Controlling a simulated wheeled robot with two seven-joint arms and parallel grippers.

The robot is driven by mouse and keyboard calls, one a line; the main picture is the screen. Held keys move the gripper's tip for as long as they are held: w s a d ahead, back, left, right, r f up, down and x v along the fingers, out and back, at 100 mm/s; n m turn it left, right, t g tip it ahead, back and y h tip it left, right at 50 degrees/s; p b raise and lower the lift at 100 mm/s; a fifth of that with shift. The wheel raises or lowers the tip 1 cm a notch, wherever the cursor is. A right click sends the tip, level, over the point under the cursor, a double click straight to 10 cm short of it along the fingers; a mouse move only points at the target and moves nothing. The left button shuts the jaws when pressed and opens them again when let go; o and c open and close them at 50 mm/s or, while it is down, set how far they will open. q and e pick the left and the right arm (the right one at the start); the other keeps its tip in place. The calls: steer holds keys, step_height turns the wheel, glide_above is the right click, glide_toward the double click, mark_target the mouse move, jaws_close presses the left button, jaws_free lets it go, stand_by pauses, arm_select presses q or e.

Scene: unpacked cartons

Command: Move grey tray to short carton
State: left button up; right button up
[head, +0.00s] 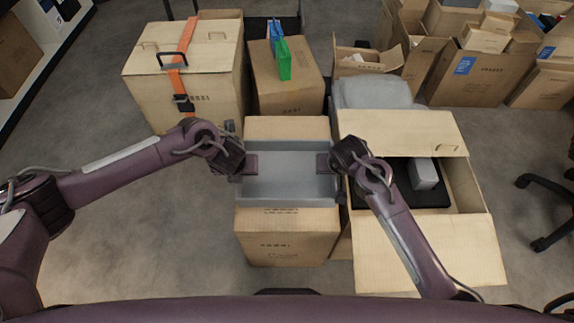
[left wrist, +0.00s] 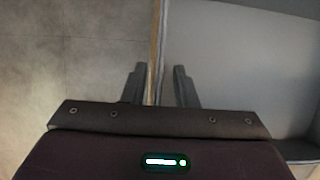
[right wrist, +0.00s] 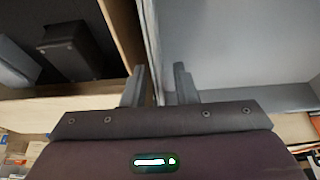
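The grey tray (head: 288,172) rests level on top of a closed brown carton (head: 287,245) in the middle of the head view. My left gripper (head: 249,165) is at the tray's left wall. In the left wrist view its fingers (left wrist: 158,88) stand apart, one on each side of the wall. My right gripper (head: 324,163) is at the right wall. In the right wrist view its fingers (right wrist: 160,85) also straddle the wall with a gap. Both grippers look open. I cannot tell from the label which carton is the short one.
An open carton (head: 480,235) at right holds a black tray and a grey box (head: 423,173). A carton with an orange strap (head: 140,85) and one bearing a green item (head: 284,60) stand behind left. Open cartons fill the back right. Floor is clear at front left.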

arm_select(q)
steer(key=v, duration=1.1)
arm_select(e)
steer(key=shift+r, duration=0.1)
steer(key=v, duration=1.2)
arm_select(q)
steer(key=shift+s, duration=0.1)
arm_select(e)
steer(key=shift+s, duration=0.1)
